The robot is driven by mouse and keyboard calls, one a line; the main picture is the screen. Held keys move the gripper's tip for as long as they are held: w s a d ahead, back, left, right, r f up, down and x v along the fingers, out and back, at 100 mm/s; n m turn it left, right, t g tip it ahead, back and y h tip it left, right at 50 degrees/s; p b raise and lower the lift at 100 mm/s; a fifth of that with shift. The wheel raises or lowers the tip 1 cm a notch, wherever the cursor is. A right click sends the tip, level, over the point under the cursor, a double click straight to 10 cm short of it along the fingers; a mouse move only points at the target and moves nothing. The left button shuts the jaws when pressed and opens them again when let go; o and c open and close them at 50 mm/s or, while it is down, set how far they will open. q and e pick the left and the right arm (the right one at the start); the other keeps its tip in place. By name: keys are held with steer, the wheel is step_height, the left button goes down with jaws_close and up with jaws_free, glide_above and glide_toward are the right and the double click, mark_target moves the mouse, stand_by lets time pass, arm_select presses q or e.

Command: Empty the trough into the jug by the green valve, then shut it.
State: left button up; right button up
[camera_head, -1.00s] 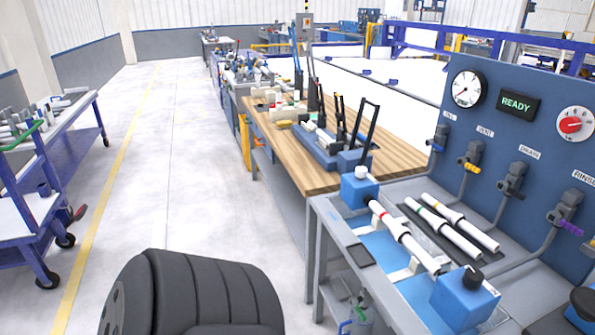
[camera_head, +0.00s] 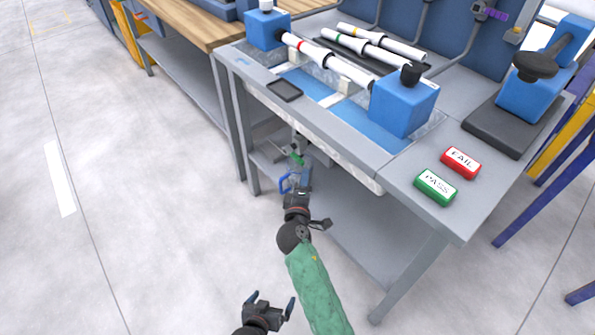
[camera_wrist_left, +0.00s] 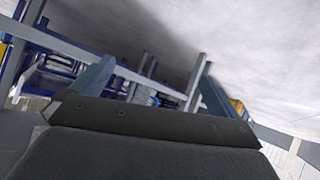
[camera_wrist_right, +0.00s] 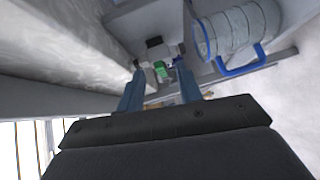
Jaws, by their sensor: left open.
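The trough (camera_head: 370,132), blue inside, is set into the bench top under a clamped white pipe. The green valve (camera_head: 297,158) sits below the bench's front edge. It also shows as a green lever in the right wrist view (camera_wrist_right: 161,71). My right gripper (camera_head: 305,172) is just short of the valve, fingers apart, with the lever between and beyond the tips. My left gripper (camera_head: 268,302) is open and empty, low over the floor.
Blue clamp blocks (camera_head: 403,104) hold the white pipe (camera_head: 348,73). Spare pipes (camera_head: 375,52) lie behind. A black tablet (camera_head: 285,90), green PASS block (camera_head: 436,188) and red FAIL block (camera_head: 461,162) are on the bench (camera_head: 465,215). The floor at left is clear.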

mark_target(298, 162)
arm_select(q)
steer(key=shift+s+f, duration=0.3)
steer(key=shift+f, duration=0.4)
steer(key=shift+s+f, duration=0.25)
steer(key=shift+f, duration=0.4)
steer(key=shift+s+f, duration=0.3)
steer(key=shift+f, duration=0.4)
arm_select(e)
steer(key=shift+n+t+y, duration=0.4)
steer(key=shift+n+t, duration=0.1)
steer(key=shift+n, duration=0.4)
steer(key=shift+w+a, duration=0.15)
steer(key=shift+w, duration=1.4)
steer(key=shift+w+a, duration=0.15)
steer(key=shift+w, duration=1.4)
steer(key=shift+w+a, duration=0.15)
steer(key=shift+w, duration=1.4)
jaws_close()
